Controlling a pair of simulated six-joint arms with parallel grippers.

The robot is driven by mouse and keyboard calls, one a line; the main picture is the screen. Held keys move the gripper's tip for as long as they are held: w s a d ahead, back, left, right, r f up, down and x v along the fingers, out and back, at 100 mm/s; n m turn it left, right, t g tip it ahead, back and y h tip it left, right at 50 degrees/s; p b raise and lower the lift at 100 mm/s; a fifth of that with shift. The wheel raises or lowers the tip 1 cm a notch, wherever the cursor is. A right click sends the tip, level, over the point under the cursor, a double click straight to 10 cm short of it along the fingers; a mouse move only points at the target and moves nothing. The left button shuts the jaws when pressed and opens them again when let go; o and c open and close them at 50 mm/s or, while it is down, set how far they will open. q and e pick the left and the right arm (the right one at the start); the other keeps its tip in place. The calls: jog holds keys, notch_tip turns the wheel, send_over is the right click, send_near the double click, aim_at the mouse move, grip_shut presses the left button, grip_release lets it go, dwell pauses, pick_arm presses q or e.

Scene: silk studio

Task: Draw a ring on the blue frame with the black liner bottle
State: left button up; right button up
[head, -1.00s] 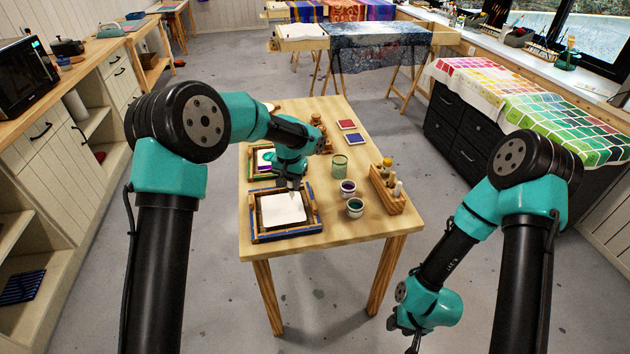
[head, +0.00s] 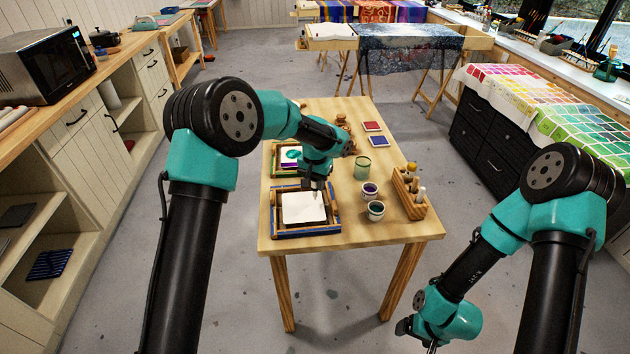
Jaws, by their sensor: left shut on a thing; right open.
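The blue frame (head: 275,233) lies at the table's near left, with white cloth (head: 303,208) stretched inside it. No drawn line is visible on the part of the cloth I can see. My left gripper (head: 316,186) points down over the cloth's upper right part, shut on a small slim thing, apparently the black liner bottle, mostly hidden by the gripper. I cannot tell whether its tip touches the cloth. My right gripper (head: 430,344) hangs low right of the table, open and empty, partly cut off by the picture's bottom edge.
A green frame (head: 276,171) with a teal and purple design lies behind the blue frame. A green jar (head: 362,168), two dye cups (head: 370,190) (head: 376,210) and a wooden bottle rack (head: 410,198) stand right of it. The table's near right corner is clear.

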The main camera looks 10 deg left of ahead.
pick_arm(q)
jog(key=shift+f, duration=1.25)
jog(key=shift+f, duration=0.1)
jog(key=shift+w+a, duration=0.15)
jog(key=shift+w, duration=0.15)
jog(key=shift+w+a, duration=0.3)
jog(key=shift+w, duration=0.15)
jog(key=shift+w, duration=0.1)
jog(key=shift+w+a, duration=0.15)
jog(key=shift+a, duration=0.1)
jog(key=shift+w+a, duration=0.35)
jog(key=shift+a, duration=0.35)
jog(key=shift+a, duration=0.2)
jog(key=shift+w+a, duration=0.1)
jog(key=shift+a, duration=0.25)
